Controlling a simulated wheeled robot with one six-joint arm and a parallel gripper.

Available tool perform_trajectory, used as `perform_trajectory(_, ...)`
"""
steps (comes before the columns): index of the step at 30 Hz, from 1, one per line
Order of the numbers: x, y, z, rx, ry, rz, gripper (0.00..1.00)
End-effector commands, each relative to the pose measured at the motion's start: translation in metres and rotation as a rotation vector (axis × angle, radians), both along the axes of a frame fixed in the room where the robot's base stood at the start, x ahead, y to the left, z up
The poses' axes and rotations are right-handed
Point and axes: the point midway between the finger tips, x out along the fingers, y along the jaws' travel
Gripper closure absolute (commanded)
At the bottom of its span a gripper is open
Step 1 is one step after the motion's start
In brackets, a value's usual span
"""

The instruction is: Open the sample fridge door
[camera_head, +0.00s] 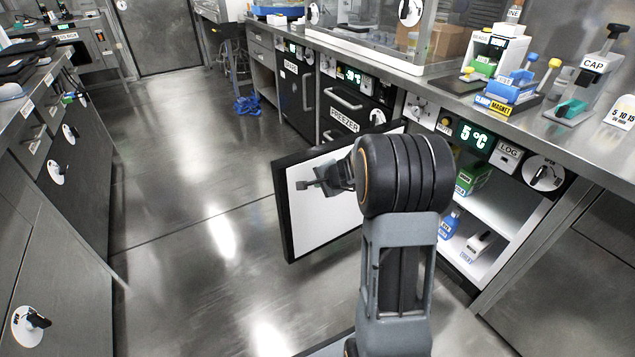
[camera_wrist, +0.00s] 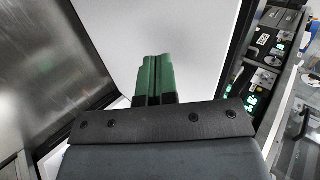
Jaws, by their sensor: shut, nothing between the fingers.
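The sample fridge door (camera_head: 318,207) stands swung open, away from the cabinet, with its white inner face and dark frame toward me. The fridge interior (camera_head: 495,205) shows white shelves with a green box (camera_head: 472,178) and blue items (camera_head: 448,224). Its panel display (camera_head: 475,136) reads 5 °C. My gripper (camera_wrist: 156,62) shows its green fingers together, shut and empty, in front of the white inner face of the door (camera_wrist: 190,30) in the wrist view.
A freezer (camera_head: 345,118) with a handle stands beyond the fridge. The counter (camera_head: 530,115) above holds a capper (camera_head: 590,80) and racks. Drawers (camera_head: 50,150) line the left side. The floor (camera_head: 190,190) between is clear, apart from a blue item (camera_head: 248,104) farther back.

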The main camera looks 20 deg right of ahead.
Motion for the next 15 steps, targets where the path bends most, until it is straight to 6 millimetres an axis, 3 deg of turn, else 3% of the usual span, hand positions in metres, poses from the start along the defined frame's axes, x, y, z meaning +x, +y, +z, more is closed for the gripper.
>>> perform_trajectory(3,-0.017,-0.005,-0.004,0.0,-0.002,-0.006,1.0)
perform_trajectory(6,-0.033,-0.008,0.021,-0.001,-0.002,-0.006,1.0)
perform_trajectory(15,-0.07,-0.007,0.055,-0.001,-0.001,0.005,1.0)
